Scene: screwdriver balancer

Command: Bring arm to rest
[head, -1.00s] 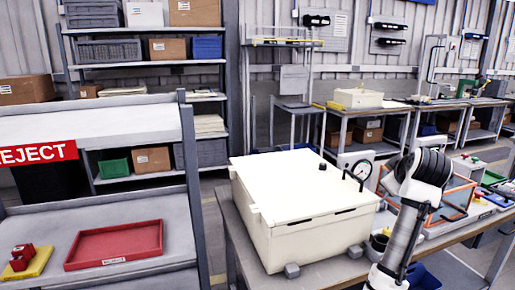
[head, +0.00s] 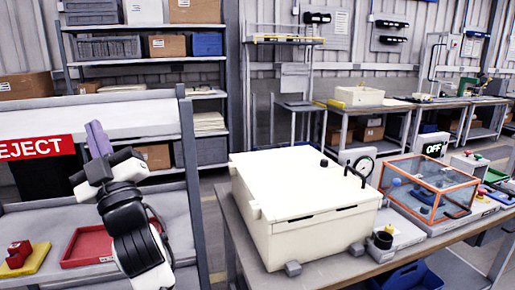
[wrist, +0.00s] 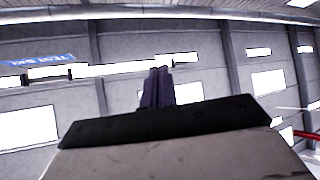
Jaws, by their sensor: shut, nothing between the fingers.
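My arm is folded up at the left in the head view, in front of the reject rack. My gripper (head: 99,139) points upward, its purple fingers together with nothing between them. In the wrist view the fingers (wrist: 158,88) also stand close together, with the hall wall and windows behind them. The gripper touches nothing that I can see. My arm hides part of the red tray and the rack's shelf.
A large cream box (head: 300,205) stands on the workbench at the centre. Right of it are a clear case with an orange frame (head: 430,187) and a black cup (head: 383,238). The reject rack holds a red tray (head: 88,246) and a yellow tray (head: 27,262).

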